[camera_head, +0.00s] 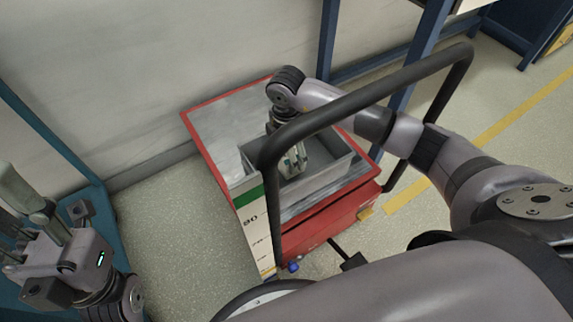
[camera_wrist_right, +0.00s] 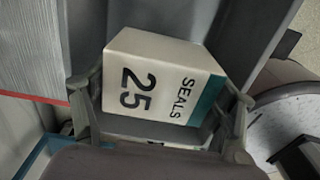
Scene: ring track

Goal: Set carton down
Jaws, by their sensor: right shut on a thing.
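The carton (camera_wrist_right: 150,72) is a small white box with a teal band, marked "25" and "SEALS" in the right wrist view. My right gripper (camera_wrist_right: 160,108) is shut on it, with one finger at each side. In the head view, my right gripper (camera_head: 292,160) reaches down into an open grey bin (camera_head: 325,178) on a red-edged cart. The carton is mostly hidden there, and I cannot tell whether it touches the bin floor. My left gripper (camera_head: 40,245) is at the lower left, away from the cart; its jaw opening is unclear.
The cart (camera_head: 212,147) has a grey top with a red rim, and a black handle (camera_head: 370,90) arches over its near side, close to my right arm. A white marked panel with a green band (camera_head: 250,215) stands at its near corner. A pale wall is behind.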

